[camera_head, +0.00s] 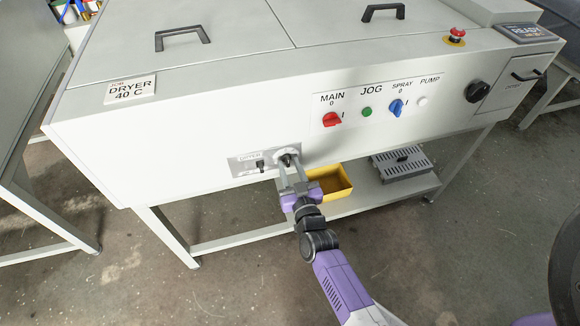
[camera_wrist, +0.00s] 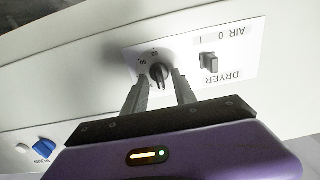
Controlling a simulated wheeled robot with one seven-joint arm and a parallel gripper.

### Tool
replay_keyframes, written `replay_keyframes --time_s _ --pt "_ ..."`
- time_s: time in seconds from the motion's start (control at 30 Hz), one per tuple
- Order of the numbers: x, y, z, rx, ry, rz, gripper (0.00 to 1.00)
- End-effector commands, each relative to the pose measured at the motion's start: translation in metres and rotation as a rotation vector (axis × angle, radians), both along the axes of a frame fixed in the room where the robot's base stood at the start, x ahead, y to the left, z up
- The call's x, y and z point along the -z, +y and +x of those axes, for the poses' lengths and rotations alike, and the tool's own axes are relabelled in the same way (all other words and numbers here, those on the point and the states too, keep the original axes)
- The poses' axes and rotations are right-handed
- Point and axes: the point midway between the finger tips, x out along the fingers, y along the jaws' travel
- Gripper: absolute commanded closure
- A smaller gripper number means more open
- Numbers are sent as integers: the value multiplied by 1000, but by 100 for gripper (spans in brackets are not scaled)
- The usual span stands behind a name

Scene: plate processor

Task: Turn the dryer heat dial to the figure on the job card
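The job card (camera_head: 130,90) on the machine's top left reads "DRYER 40 C". The dryer heat dial (camera_head: 287,158) is a dark round knob on the front panel, beside the dryer air switch (camera_head: 260,166). In the wrist view, which is upside down, the dial (camera_wrist: 159,72) has scale figures around it, with 50 and 60 apparently legible. Its exact setting cannot be read. My gripper (camera_head: 289,170) is at the dial, its fingers on either side of the knob. In the wrist view the fingers (camera_wrist: 163,88) stand apart with gaps to the knob, so it looks open.
To the right on the front are a red main switch (camera_head: 332,119), a green jog button (camera_head: 366,112), a blue spray switch (camera_head: 397,107) and a black knob (camera_head: 477,91). A yellow bin (camera_head: 330,183) stands below the panel on the lower shelf.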

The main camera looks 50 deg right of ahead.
Motion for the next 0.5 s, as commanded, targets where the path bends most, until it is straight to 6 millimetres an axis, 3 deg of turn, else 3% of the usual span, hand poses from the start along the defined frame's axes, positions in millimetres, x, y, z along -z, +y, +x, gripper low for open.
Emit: replay_keyframes --time_s 0.23,0.4,0.5 --pt "0 -1 1 0 0 0 67" --pt "0 -1 1 0 0 0 99" --pt "0 -1 1 0 0 0 100"
